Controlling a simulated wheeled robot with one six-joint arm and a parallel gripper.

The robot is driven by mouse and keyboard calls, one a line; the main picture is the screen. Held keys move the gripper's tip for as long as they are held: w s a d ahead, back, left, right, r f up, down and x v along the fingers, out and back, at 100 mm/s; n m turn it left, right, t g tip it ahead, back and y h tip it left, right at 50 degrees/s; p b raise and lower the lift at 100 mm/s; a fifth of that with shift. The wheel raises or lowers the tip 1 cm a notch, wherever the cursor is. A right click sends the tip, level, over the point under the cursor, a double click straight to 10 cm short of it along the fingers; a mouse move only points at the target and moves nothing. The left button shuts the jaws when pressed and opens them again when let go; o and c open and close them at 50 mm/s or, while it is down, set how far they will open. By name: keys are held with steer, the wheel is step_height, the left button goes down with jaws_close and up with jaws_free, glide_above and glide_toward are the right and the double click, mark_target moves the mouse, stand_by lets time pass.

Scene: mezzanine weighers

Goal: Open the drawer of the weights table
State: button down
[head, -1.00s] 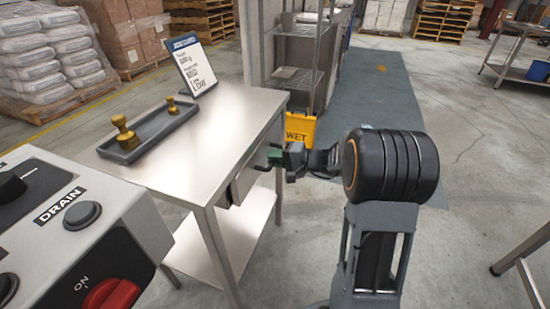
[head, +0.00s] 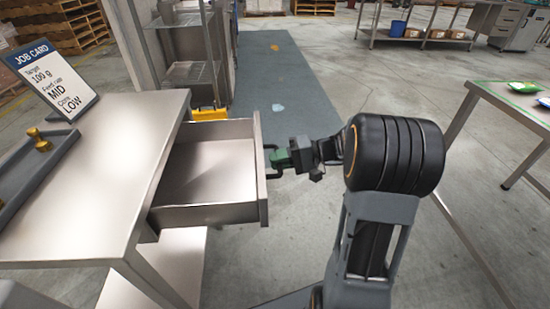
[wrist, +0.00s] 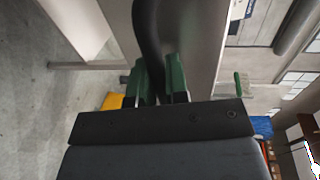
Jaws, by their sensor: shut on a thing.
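The weights table (head: 105,185) is a steel table at the left of the head view. Its drawer (head: 195,176) is pulled well out to the right, and its inside looks empty. My gripper (head: 279,158), with green fingers, is at the dark handle (head: 271,172) on the drawer's front. In the wrist view the two green fingers (wrist: 161,80) are closed around the dark handle bar (wrist: 150,40). The gripper hides the middle of the handle in the head view.
On the tabletop are a grey tray (head: 28,182) with a brass weight (head: 39,140) and a job card (head: 50,78). A shelf rack (head: 190,72) and yellow sign (head: 210,114) stand behind. Another table (head: 515,104) is at right. Floor beyond my gripper is clear.

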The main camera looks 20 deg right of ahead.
steer(key=shift+s+d, duration=0.15)
steer(key=shift+d, duration=0.2)
steer(key=c, duration=1.1)
jaws_free()
steer(key=shift+c, duration=0.2)
steer(key=shift+d, duration=0.1)
steer(key=p+v, duration=0.3)
steer(key=v, duration=1)
steer(key=shift+d, duration=0.35)
steer(key=shift+r, duration=0.15)
